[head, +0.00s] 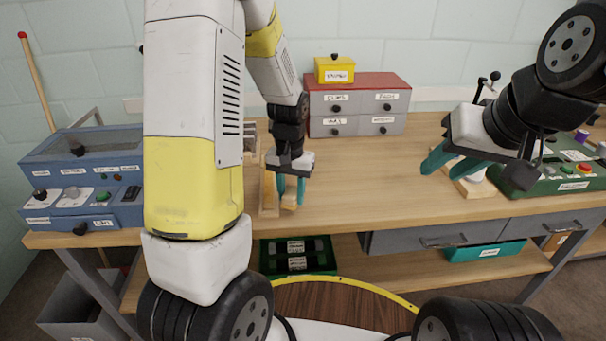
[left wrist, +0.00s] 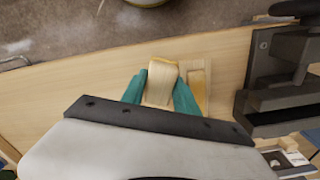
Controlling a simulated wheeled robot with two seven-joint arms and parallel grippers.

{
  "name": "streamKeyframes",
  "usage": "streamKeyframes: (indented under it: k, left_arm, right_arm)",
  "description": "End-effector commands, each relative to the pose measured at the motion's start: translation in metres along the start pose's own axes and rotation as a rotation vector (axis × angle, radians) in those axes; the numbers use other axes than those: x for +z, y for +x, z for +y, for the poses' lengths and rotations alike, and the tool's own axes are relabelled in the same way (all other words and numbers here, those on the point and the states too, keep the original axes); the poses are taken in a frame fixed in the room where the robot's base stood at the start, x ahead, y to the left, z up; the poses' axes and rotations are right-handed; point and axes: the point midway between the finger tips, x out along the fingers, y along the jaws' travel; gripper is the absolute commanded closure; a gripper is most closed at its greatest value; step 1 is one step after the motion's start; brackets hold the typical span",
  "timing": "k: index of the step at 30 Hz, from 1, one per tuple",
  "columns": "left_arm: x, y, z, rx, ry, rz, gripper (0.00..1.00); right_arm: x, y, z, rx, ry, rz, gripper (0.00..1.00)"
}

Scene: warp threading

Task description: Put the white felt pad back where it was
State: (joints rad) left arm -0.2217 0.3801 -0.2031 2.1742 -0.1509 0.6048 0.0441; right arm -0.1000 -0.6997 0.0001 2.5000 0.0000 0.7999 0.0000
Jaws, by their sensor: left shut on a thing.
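My left gripper (head: 290,203) is low over the left-centre of the bench, its teal fingers shut on a pale, wood-coloured block (left wrist: 162,84). The block shows between the fingertips in the left wrist view, beside a shallow wooden frame or tray (left wrist: 207,82). That wooden piece also shows in the head view (head: 268,195), just left of the fingers. I cannot tell whether the block touches the bench. I cannot make out a white felt pad for certain. My right gripper (head: 443,172) is open and empty above the right part of the bench.
A blue machine (head: 85,165) stands at the left. A grey drawer box with a red top (head: 358,103) bears a yellow box (head: 334,70) at the back. A wooden base (head: 476,188) and a green control box (head: 565,180) are at the right. The bench middle is clear.

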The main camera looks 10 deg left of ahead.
Motion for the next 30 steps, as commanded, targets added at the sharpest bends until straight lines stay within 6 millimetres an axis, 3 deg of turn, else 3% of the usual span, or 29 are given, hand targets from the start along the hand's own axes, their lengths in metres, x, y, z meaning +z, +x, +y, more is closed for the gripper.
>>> streamKeyframes:
  k: [3,9,17,23,30]
  left_arm:
    - [-0.032,0.004,-0.01,0.0,-0.003,0.0,1.0]
    - [-0.067,0.007,-0.02,0.001,-0.001,0.0,1.0]
    - [-0.085,0.01,-0.025,0.0,-0.001,-0.001,1.0]
    - [-0.083,0.041,-0.025,0.001,0.0,-0.004,1.0]
    - [-0.083,0.043,-0.025,0.001,0.0,0.0,1.0]
  right_arm:
    - [0.0,0.0,0.0,0.0,0.0,0.0,0.64]
    - [0.0,0.0,0.0,0.0,0.0,0.0,0.64]
    - [0.0,0.0,0.0,0.0,0.0,0.0,0.64]
    - [0.0,0.0,0.0,0.0,0.0,0.0,0.64]
    - [0.0,0.0,0.0,0.0,0.0,0.0,0.64]
